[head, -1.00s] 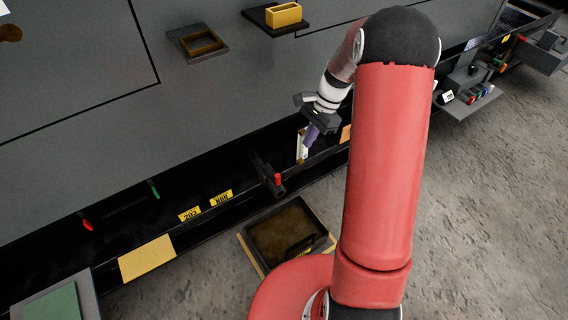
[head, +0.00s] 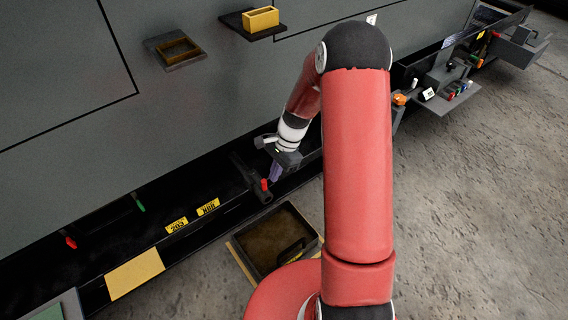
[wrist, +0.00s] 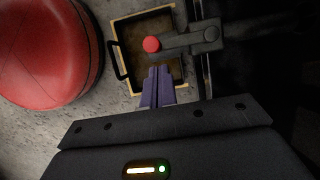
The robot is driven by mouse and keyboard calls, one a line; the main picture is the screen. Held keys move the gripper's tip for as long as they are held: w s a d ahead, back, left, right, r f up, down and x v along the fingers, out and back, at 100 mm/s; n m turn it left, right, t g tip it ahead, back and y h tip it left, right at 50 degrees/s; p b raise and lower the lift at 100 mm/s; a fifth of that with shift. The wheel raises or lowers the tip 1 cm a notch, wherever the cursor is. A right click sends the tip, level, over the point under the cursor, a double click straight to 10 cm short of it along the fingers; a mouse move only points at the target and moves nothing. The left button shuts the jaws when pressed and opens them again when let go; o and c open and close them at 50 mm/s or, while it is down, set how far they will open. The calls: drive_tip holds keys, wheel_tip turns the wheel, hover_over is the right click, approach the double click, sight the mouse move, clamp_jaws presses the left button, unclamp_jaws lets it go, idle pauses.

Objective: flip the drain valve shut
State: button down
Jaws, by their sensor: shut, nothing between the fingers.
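The drain valve (head: 258,191) is a dark fitting low on the enclosure, with a red-tipped lever (head: 265,184). In the wrist view the valve's dark arm (wrist: 188,42) points left and ends in a round red knob (wrist: 151,44). My gripper (head: 274,177) is beside the red tip, just to its right in the head view. In the wrist view my gripper's purple fingertips (wrist: 158,70) are together, empty, and just below the red knob in the picture. I cannot tell whether they touch it.
An open tray (head: 240,262) with a dark handle stands on the floor below the valve; it also shows in the wrist view (wrist: 122,25). A green-tipped handle (head: 139,205) and another red-tipped handle (head: 70,242) are farther left. Yellow labels (head: 208,207) lie along the dark ledge.

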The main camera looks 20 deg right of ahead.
drive_tip(key=shift+s+a, duration=0.15)
drive_tip(key=shift+a, duration=0.3)
